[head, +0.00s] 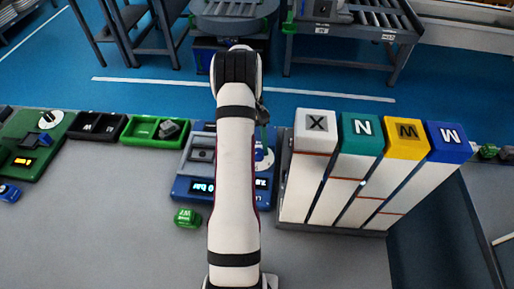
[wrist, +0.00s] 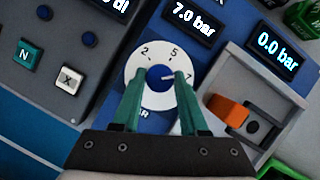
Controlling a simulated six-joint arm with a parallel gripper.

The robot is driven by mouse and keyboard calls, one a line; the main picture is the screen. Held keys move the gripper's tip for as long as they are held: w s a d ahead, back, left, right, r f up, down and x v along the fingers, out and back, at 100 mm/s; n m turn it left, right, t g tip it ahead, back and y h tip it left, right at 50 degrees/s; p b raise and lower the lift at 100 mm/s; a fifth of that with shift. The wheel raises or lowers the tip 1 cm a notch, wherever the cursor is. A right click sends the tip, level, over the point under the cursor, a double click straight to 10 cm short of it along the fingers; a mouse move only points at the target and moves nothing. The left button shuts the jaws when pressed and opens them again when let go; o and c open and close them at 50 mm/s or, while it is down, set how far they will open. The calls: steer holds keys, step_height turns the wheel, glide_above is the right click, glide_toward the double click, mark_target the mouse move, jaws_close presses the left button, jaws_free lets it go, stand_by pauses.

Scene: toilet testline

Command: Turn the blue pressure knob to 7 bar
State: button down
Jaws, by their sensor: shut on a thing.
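The blue pressure knob (wrist: 158,76) sits on a white round dial (wrist: 134,67) marked 2, 5 and 7 in the wrist view. Its pale pointer faces right, towards the 7. My gripper (wrist: 160,78) is shut on the knob, with one teal finger on each side. A display (wrist: 194,23) above the dial reads 7.0 bar. A second display (wrist: 278,50) to the right reads 0.0 bar. In the head view my arm covers much of the blue panel (head: 181,188), and only part of the dial (head: 264,160) shows.
An orange switch (wrist: 228,110) sits in a grey recess right of the dial. Tall white columns with lettered tops (head: 316,124) stand close right of the panel. A green lettered block (head: 187,217) lies in front, and a green tray (head: 142,131) stands left.

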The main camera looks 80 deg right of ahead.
steer(key=shift+m+t, duration=0.4)
steer(key=shift+m, duration=0.6)
steer(key=shift+c, duration=2.2)
jaws_free()
steer(key=v, duration=1.5)
steer(key=shift+d+r, duration=0.3)
steer(key=shift+r, duration=0.05)
